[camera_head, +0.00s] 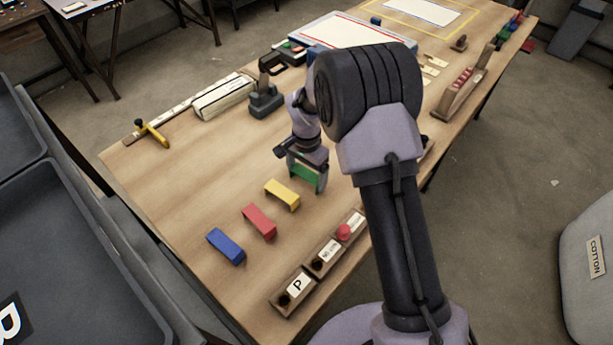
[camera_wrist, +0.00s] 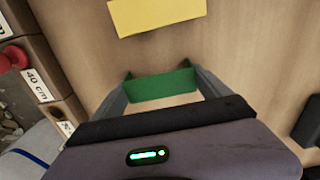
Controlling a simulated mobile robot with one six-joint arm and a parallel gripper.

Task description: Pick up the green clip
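The green clip (camera_head: 308,178) is a small bracket-shaped piece at the far end of a row of coloured clips on the wooden table. My gripper (camera_head: 304,165) is right over it, pointing down. In the wrist view the green clip (camera_wrist: 163,87) lies between my two widely spaced fingers (camera_wrist: 162,84), one at each end of it. The fingers are close to its ends and partly cover them. I cannot tell whether they press on it, or whether the clip touches the table.
A yellow clip (camera_head: 282,194) is just beside the green one, then a red clip (camera_head: 259,221) and a blue clip (camera_head: 226,245). Labelled wooden blocks (camera_head: 293,290) with a red knob (camera_head: 344,232) line the near edge. A dark stand (camera_head: 266,101) is behind.

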